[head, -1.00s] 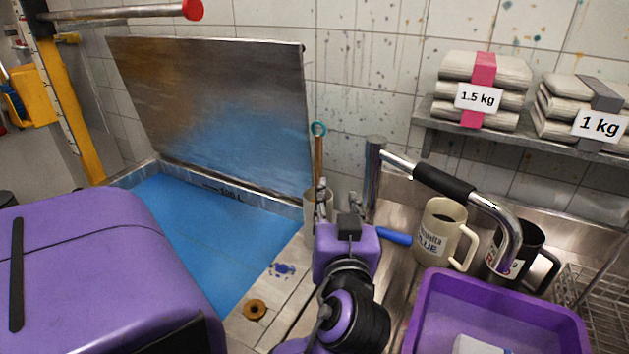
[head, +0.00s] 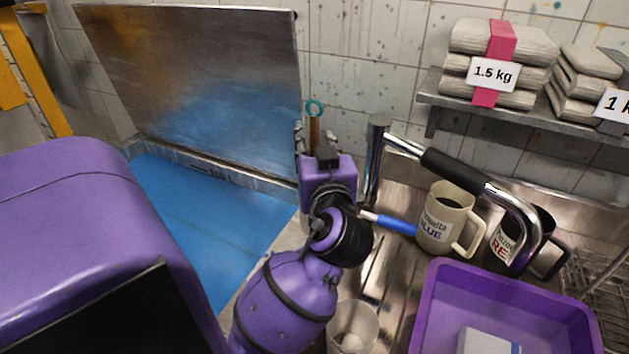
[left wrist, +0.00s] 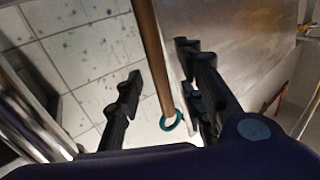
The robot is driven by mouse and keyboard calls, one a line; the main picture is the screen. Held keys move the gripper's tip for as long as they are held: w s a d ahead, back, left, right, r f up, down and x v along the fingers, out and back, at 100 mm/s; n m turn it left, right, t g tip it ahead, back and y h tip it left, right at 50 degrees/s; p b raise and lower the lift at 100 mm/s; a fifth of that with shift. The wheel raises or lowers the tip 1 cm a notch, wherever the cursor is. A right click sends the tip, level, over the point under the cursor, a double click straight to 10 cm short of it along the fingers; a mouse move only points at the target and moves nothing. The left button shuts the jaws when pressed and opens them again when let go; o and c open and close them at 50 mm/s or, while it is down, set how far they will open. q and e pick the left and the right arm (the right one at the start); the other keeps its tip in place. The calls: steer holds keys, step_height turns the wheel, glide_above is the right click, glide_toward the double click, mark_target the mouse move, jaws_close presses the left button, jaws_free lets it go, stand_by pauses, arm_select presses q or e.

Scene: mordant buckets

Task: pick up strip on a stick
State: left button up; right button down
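The strip on a stick is a thin brown stick (head: 315,132) with a teal ring (head: 315,107) at its upper end. In the head view it stands upright beside the metal panel; its lower part is hidden behind my left gripper (head: 317,143). In the left wrist view my left gripper (left wrist: 160,72) is open. The stick (left wrist: 150,45) and its ring (left wrist: 171,119) show between the two fingers, with gaps on both sides. I cannot tell how deep the stick sits between them. My right gripper is not in view.
A metal panel (head: 195,85) rises behind a blue basin (head: 195,210). A chrome tap with a black grip (head: 455,170) stands close on the right. Beyond are a cream mug (head: 440,225), a dark mug (head: 530,245) and a purple tub (head: 430,290). A pale cup (head: 352,325) is in front.

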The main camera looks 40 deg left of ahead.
arm_select(q)
steer(key=shift+w+a, duration=0.45)
steer(key=shift+a, duration=0.15)
jaws_close()
